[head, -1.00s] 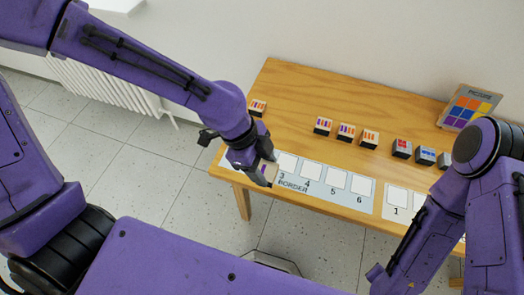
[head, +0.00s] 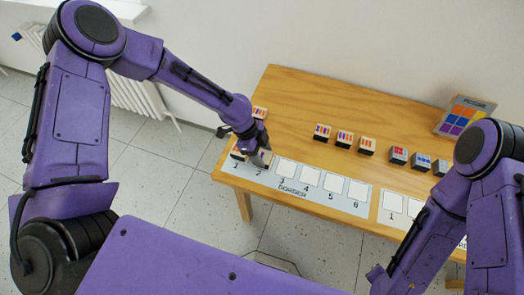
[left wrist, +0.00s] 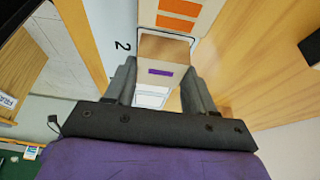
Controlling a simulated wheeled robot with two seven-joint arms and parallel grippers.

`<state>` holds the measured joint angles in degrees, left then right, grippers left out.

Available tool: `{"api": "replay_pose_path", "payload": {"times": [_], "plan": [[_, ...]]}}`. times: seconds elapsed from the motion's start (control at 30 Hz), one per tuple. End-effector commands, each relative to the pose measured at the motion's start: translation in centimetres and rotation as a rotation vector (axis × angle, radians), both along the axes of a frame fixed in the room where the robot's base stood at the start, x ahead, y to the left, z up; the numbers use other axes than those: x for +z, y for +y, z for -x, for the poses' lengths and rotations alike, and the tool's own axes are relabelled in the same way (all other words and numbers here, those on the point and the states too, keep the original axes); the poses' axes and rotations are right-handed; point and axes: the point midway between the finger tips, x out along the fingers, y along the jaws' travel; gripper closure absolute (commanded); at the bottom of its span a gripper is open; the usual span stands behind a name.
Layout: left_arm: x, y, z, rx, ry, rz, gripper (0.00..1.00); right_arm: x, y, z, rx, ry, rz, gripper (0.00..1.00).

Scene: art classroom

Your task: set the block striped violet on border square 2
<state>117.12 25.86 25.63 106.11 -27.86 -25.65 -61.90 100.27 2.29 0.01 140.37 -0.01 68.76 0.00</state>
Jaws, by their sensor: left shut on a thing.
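My left gripper (head: 262,160) is shut on a block with a violet stripe (left wrist: 160,72), which shows between its two fingers (left wrist: 158,88) in the left wrist view. The block is at border square 2, beside the printed number 2 on the pale border strip (head: 345,205). I cannot tell whether its underside touches the square. A block with orange stripes (left wrist: 180,14) sits close beside it in the left wrist view, at square 1. Border squares 3 to 6 are bare in the head view. My right arm is at the right, its gripper out of view.
Several striped or patterned blocks stand in a row behind the strip, among them an orange-striped one (head: 367,144) and a red-marked one (head: 398,155). A picture card (head: 464,115) stands at the back right.

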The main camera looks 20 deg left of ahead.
Motion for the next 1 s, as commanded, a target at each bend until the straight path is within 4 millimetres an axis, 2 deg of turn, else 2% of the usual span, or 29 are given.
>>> {"api": "replay_pose_path", "payload": {"times": [0.17,0.2,0.23,0.27,0.5,0.63,1.0], "plan": [[-0.4,0.0,0.0,0.0,0.0,0.0,0.76,-0.4,0.0,0.0,0.0,0.0,0.0,0.57],[-0.3,0.0,0.0,0.0,0.0,0.0,0.33,-0.2,0.0,0.0,0.0,0.0,0.0,0.57],[-0.3,0.0,0.0,0.0,0.0,0.0,0.23,-0.2,0.0,0.0,0.0,0.0,0.0,0.57],[-0.3,0.0,0.0,0.0,0.0,0.0,0.2,-0.2,0.0,0.0,0.0,0.0,0.0,0.57],[-0.2,0.0,0.0,0.001,0.0,0.0,0.2,-0.2,0.0,0.0,0.0,0.0,0.0,0.57],[0.7,0.3,-0.1,0.002,-0.003,0.001,0.2,-0.3,0.0,0.0,0.0,0.0,0.0,0.57],[8.9,3.7,-0.2,0.002,-0.005,0.002,0.2,-1.7,0.0,0.0,0.0,0.0,0.0,0.57]]}}
